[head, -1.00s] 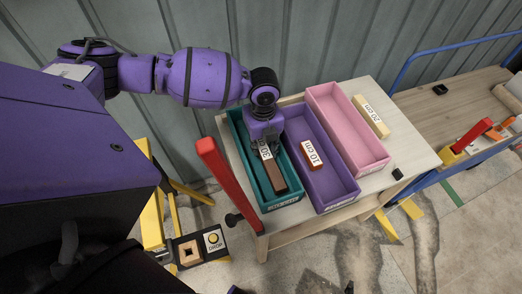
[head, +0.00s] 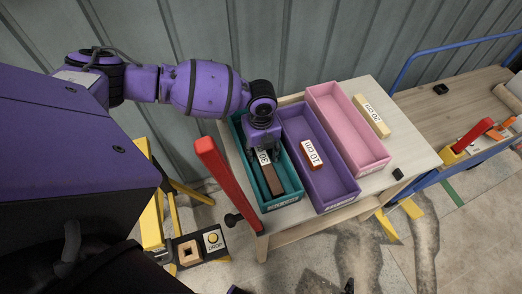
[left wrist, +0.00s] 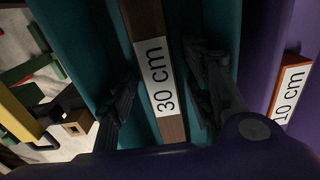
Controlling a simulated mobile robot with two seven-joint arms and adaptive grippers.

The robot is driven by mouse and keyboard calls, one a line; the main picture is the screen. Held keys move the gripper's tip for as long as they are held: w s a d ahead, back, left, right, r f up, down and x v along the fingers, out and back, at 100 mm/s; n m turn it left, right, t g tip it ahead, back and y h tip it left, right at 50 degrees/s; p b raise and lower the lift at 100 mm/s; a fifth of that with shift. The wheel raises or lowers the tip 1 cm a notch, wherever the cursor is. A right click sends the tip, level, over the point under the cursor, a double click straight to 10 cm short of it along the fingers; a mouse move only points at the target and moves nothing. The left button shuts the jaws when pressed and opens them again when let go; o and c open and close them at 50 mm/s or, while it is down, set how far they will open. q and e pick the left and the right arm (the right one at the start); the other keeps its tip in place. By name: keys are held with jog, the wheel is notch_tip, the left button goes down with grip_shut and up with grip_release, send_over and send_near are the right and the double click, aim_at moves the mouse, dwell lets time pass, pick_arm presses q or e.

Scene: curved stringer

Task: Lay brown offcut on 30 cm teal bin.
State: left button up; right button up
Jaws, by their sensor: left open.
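The brown offcut (head: 273,180), with a white "30 cm" label, lies lengthwise in the teal bin (head: 285,204), the leftmost of three bins on the table. In the left wrist view the offcut (left wrist: 148,35) runs between my left gripper's fingers, with teal (left wrist: 215,20) on both sides. My left gripper (head: 263,150) is over the bin's far part; its fingers (left wrist: 160,92) are open, with a gap on each side of the offcut.
A purple bin (head: 343,197) holding an orange-brown "10 cm" piece (head: 312,154) stands right of the teal bin. A pink bin (head: 375,160) and a cream "20 cm" piece (head: 371,115) are farther right. A red post (head: 228,185) rises at the table's left front.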

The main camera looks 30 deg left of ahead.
aim_at(261, 152)
pick_arm(q)
notch_tip(261, 152, up, 12)
jog(key=shift+r+p, duration=0.2)
jog(key=shift+p, duration=0.1)
